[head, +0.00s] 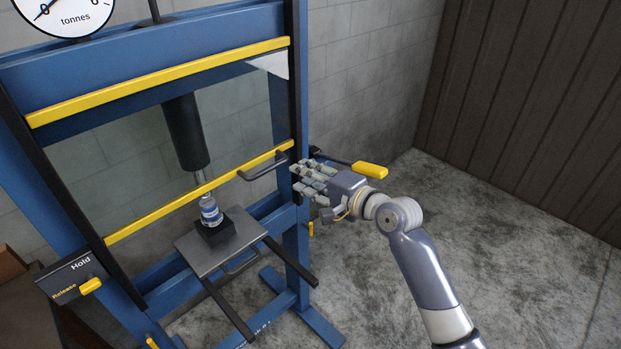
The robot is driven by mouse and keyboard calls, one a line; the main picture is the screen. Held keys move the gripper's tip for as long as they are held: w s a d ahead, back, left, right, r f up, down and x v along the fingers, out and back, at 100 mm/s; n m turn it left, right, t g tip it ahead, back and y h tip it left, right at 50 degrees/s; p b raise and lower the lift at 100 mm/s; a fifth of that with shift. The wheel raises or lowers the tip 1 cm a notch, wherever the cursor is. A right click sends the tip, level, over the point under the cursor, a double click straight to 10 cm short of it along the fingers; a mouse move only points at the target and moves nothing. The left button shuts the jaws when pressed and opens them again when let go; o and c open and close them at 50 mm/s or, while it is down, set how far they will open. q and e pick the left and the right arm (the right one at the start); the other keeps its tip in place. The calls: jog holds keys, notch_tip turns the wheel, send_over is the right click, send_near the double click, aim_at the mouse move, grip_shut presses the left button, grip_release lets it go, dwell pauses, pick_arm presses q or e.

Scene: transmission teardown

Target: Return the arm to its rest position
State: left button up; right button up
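My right arm (427,268) comes in from the lower right and reaches toward the right post of a blue press. My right gripper (308,180), a hand with several grey fingers, is open with its fingers spread toward the post. It looks empty. The hand is just below a black lever with a yellow handle (370,170); I cannot tell whether it touches the lever or the post. My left gripper is not in view.
The blue press frame (297,235) has yellow guard bars (160,82) and a dark ram (190,130) above a small bottle-like part (210,211) on a grey plate (245,240). A Hold/Release panel (72,275) is at lower left. The concrete floor (530,260) at right is clear.

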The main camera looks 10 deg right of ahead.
jog(key=shift+s+d+r, duration=0.1)
jog(key=shift+s+d, duration=0.25)
jog(key=shift+s, duration=0.1)
